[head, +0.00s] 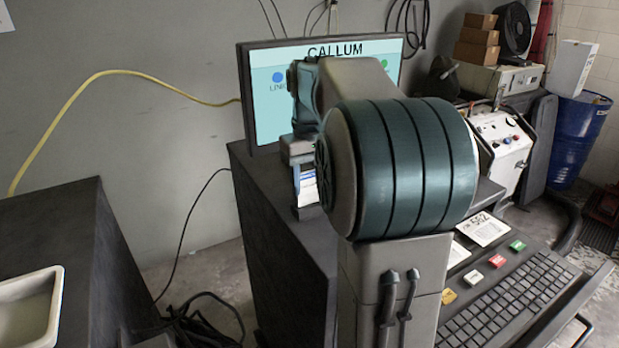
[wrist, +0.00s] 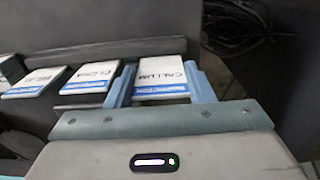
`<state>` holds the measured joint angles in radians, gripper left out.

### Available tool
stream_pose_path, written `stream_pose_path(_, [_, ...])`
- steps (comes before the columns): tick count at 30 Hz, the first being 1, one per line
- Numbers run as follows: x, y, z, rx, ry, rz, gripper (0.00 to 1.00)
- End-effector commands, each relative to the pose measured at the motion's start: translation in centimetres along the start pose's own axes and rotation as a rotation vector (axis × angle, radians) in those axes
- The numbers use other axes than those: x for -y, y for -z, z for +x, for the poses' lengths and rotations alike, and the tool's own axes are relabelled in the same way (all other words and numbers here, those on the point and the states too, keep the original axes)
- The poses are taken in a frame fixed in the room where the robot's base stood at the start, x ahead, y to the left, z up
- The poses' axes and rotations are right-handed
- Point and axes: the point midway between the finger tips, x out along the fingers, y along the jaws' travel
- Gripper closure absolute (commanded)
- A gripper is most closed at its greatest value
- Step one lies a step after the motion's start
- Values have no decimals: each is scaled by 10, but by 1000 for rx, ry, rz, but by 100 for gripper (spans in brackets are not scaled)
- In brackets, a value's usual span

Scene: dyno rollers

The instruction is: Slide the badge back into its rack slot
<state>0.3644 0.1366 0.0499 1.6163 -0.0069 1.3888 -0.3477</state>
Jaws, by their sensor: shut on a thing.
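The badge (wrist: 164,74), a white card marked CALLUM with a blue bottom band, is between the two blue fingers of my gripper (wrist: 160,87) in the wrist view. The fingers are shut on its left and right sides. Two more badges, the middle one (wrist: 87,78) and the left one (wrist: 36,81), lie in a row to its left along the dark rack (wrist: 85,101). I cannot tell whether the held badge sits in a slot.
A monitor (head: 262,105) reading CALLUM stands behind my arm on a dark cabinet (head: 270,215). A keyboard (head: 515,300) and coloured buttons are at the right. A pale tray (head: 55,300) is at the far left. Cables lie on the floor between the cabinets.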

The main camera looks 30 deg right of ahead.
Motion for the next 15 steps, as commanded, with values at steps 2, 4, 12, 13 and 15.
stream_pose_path(2, [0, 0, 2, 0, 0, 0, 71])
stream_pose_path(4, [0, 0, 4, 0, 0, 0, 71])
stream_pose_path(12, [0, 0, 9, 0, 0, 0, 71])
stream_pose_path(13, [0, 0, 10, 0, 0, 0, 71])
stream_pose_path(15, [0, 0, 11, 0, 0, 0, 71])
